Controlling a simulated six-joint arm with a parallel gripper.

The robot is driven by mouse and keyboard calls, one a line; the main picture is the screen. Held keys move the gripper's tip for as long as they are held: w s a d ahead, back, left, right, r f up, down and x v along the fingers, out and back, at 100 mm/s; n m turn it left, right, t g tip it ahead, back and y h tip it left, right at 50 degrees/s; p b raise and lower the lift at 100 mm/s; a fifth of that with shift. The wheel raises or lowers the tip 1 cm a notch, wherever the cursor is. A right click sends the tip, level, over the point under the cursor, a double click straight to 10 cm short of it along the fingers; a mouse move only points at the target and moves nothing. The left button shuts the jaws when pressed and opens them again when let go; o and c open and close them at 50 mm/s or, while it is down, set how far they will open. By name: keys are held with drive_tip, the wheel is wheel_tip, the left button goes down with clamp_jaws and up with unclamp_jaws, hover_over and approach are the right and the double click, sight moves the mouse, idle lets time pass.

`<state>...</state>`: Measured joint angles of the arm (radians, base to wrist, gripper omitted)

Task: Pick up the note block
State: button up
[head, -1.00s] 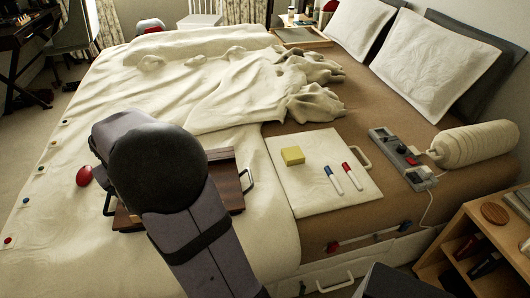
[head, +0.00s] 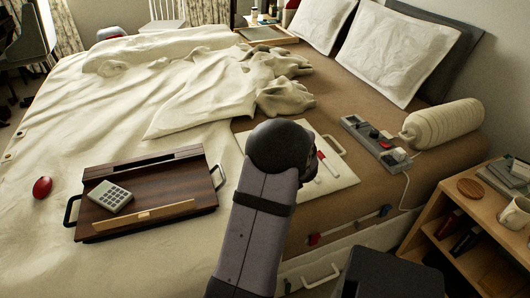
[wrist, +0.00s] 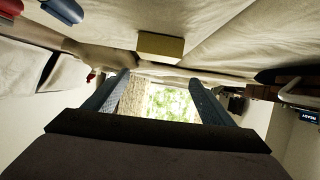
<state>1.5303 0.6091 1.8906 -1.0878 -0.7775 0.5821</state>
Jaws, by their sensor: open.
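The note block (wrist: 161,46), a small yellow block, shows in the wrist view on a pale surface, just beyond the fingertips. In the head view my arm hides it. The white board (head: 343,173) it lay on is partly visible around my arm. My gripper (wrist: 159,80) is open, with its two dark fingers apart and nothing between them. It is apart from the note block, as far as the wrist view shows. The gripper itself is hidden behind my arm in the head view.
A red-capped marker (head: 326,161) lies on the board.

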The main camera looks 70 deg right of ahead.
drive_tip(key=s+f, duration=0.1)
drive_tip(key=s+a+f, duration=0.1)
drive_tip(key=s, duration=0.1)
drive_tip(key=shift+a, duration=0.1)
drive_tip(key=shift+w+a+b+x, duration=0.15)
drive_tip(key=shift+b+x, duration=0.25)
drive_tip(key=shift+x, duration=1.45)
drive_tip(key=shift+w+a+b+x, duration=0.1)
drive_tip(key=shift+b+x, duration=0.3)
drive_tip(key=shift+x, duration=1.5)
drive_tip(key=c, duration=1.2)
